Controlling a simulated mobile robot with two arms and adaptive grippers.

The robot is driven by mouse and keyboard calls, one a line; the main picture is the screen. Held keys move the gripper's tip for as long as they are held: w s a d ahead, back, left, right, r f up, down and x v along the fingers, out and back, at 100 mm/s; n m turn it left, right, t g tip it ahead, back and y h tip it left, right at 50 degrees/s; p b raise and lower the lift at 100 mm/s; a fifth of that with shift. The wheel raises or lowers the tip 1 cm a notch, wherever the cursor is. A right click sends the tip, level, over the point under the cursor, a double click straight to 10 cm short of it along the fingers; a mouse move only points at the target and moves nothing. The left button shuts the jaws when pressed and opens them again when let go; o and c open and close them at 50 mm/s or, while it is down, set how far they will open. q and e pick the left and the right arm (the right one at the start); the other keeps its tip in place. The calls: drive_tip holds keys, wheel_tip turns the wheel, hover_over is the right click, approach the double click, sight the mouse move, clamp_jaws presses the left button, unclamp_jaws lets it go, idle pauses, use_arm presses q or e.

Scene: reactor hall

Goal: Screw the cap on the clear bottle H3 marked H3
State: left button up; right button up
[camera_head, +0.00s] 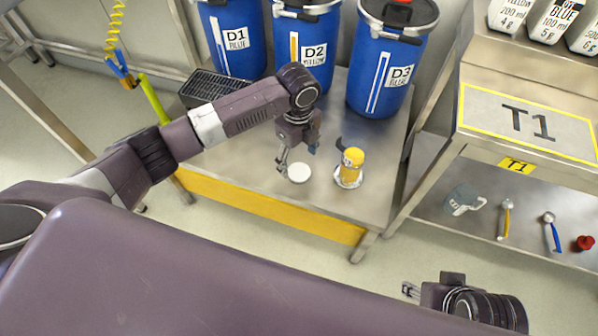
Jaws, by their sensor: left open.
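My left gripper (298,153) is open and points down over the steel bench, just above and behind a white round disc (299,173). I see nothing between its fingers. The disc looks like a cap or lid, but I cannot be sure. To its right stands a small yellow container (351,165) with a clear or shiny base; a dark curved piece is beside its top. No H3 mark is readable, so I cannot tell whether this is the bottle. A red cap-like piece (585,243) lies on the lower shelf at right. My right gripper (411,290) is low at right, its opening unclear.
Blue drums D1 (233,65), D2 (310,60) and D3 (374,95) line the back of the bench (235,178). Table T1 (480,150) stands right; its shelf holds a clear jug (463,199) and two scoops. The bench front is free.

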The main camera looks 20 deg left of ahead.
sight(299, 172)
use_arm(q)
wheel_tip(299, 172, down, 5)
drive_tip(key=shift+s+d+r+b, duration=0.1)
drive_tip(key=shift+s+r+b, duration=0.1)
drive_tip(key=shift+b, duration=0.5)
drive_tip(key=shift+r, duration=0.1)
drive_tip(key=shift+c, duration=0.5)
drive_tip(key=c, duration=0.8)
